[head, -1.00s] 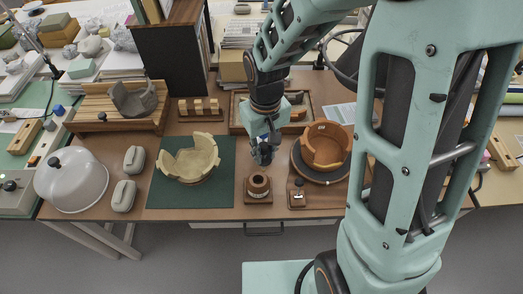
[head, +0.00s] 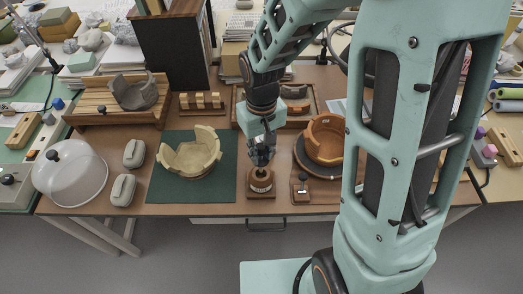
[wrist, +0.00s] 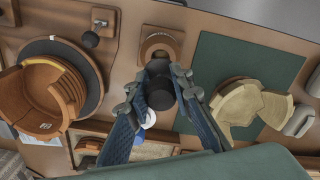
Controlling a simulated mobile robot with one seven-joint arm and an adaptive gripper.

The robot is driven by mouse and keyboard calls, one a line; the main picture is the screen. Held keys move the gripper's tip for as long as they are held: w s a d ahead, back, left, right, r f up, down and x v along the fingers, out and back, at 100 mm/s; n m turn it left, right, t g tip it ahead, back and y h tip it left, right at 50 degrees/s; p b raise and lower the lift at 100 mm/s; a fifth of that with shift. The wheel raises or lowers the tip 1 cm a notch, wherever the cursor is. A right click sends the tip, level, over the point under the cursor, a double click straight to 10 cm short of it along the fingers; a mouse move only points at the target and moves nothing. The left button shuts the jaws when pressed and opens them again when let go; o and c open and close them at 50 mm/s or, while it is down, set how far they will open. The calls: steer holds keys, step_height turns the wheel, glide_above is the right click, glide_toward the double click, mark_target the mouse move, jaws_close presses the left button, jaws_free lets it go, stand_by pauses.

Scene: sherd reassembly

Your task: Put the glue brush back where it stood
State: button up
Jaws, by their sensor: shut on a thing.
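The glue brush shows in the wrist view as a dark, round-ended piece (wrist: 160,92) between the fingertips of my gripper (wrist: 157,78). The gripper (head: 262,160) is shut on it. In the head view the gripper points down just above a brown round pot (head: 261,186) on a square wooden base. In the wrist view the pot's ring-shaped rim (wrist: 160,40) lies just beyond the fingertips, and the brush's end overlaps its opening. Whether the brush tip is inside the pot or just above it cannot be told. The gripper hides most of the brush in the head view.
A cream, broken bowl (head: 192,158) stands on a green mat (head: 160,193) to the left. An orange-brown vessel (head: 325,143) on a dark round turntable (head: 318,173) stands to the right. A small wooden block with a dark knob (head: 301,189) sits near the front edge.

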mark_target(261, 147)
steer(key=shift+f+b, duration=2.4)
steer(key=shift+f, duration=0.8)
steer(key=shift+f, duration=0.3)
steer(key=o, duration=0.9)
steer(key=shift+o, duration=0.2)
steer(key=shift+r, duration=0.1)
step_height(261, 147, up, 12)
steer(key=shift+f, duration=0.1)
